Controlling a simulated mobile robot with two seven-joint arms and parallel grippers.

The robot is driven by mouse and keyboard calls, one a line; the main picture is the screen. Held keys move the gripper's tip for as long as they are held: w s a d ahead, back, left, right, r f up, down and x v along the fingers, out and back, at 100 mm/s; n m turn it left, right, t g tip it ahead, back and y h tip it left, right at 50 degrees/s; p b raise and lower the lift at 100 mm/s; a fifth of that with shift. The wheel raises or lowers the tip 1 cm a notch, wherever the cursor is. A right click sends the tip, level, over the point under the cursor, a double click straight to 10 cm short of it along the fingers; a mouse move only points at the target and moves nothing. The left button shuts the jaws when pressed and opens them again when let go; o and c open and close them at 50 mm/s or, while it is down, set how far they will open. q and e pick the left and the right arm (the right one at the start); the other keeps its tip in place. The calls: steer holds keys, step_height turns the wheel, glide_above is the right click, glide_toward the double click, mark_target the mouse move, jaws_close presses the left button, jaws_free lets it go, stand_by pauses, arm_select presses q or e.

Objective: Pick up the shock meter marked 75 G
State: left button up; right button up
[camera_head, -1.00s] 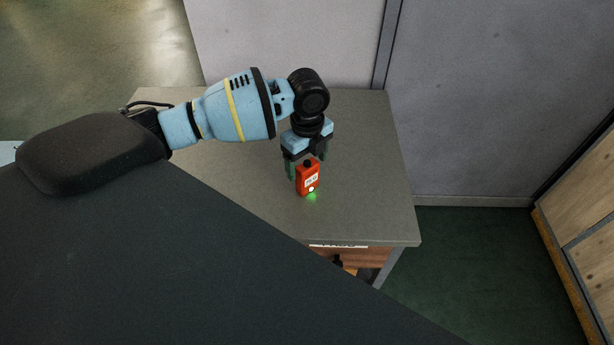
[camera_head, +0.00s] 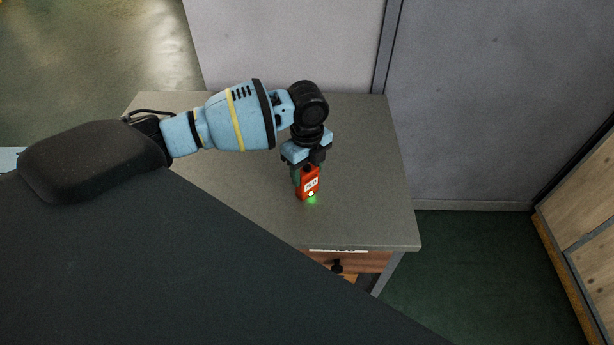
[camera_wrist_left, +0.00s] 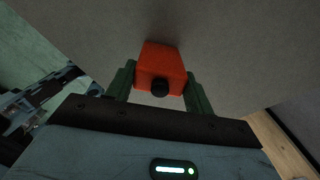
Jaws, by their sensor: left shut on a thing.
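The shock meter (camera_head: 309,184) is a small red-orange box with a white label and a green light at its lower end. The label is too small to read here. It stands on, or just above, the grey table (camera_head: 370,215); I cannot tell which. My left gripper (camera_head: 304,172) comes down over it from above and is shut on it. In the left wrist view the shock meter (camera_wrist_left: 163,62) sits between the two green fingers, its black knob towards the camera. My right gripper is not in view.
The table has a drawer front (camera_head: 350,262) with a dark knob below its near edge. A grey wall panel (camera_head: 480,100) stands behind. A wooden crate or panel (camera_head: 585,215) is at the far right. The tabletop around the meter is clear.

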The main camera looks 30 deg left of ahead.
arm_select(q)
steer(key=shift+r, duration=0.1)
steer(key=shift+r, duration=0.5)
step_height(320, 180, up, 2)
steer(key=shift+r, duration=0.1)
steer(key=s+d, duration=0.3)
steer(key=s, duration=0.4)
steer(key=s+d+r+p, duration=0.1)
steer(key=s+d, duration=0.2)
steer(key=s, duration=0.4)
steer(key=shift+s+d+r, duration=0.25)
steer(key=shift+d, duration=0.15)
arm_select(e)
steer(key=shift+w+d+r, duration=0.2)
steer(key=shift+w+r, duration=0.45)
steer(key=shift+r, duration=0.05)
